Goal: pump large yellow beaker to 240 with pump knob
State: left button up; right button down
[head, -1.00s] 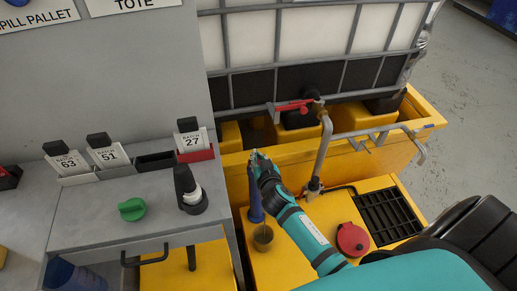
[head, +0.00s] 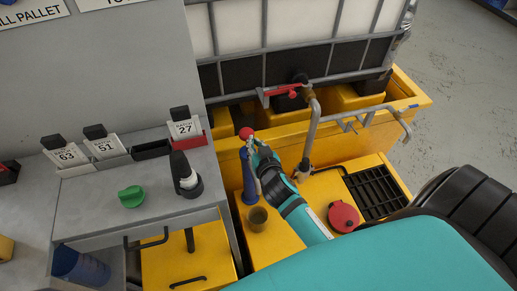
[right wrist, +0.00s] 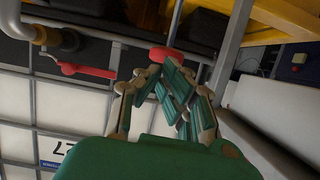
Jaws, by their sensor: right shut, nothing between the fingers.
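The red pump knob (head: 246,133) stands on top of the blue pump (head: 249,186), beside the yellow tote stand; it also shows in the right wrist view (right wrist: 164,54). My right gripper (head: 258,150) is shut and empty, with its fingertips close to the knob; I cannot tell whether they touch it. In the right wrist view the closed fingers (right wrist: 178,72) point at the knob. My left gripper is not in view.
A grey workbench (head: 95,212) with a green knob (head: 131,196) and batch cards (head: 185,128) stands to the left. A red valve handle (head: 283,91) and grey pipe (head: 312,130) are behind my arm. A red lid (head: 343,216) and black grate (head: 377,191) lie to the right.

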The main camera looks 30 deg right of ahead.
jog(key=v, duration=0.3)
jog(key=shift+s+r, duration=0.1)
jog(key=shift+s, duration=0.05)
dwell(0.5)
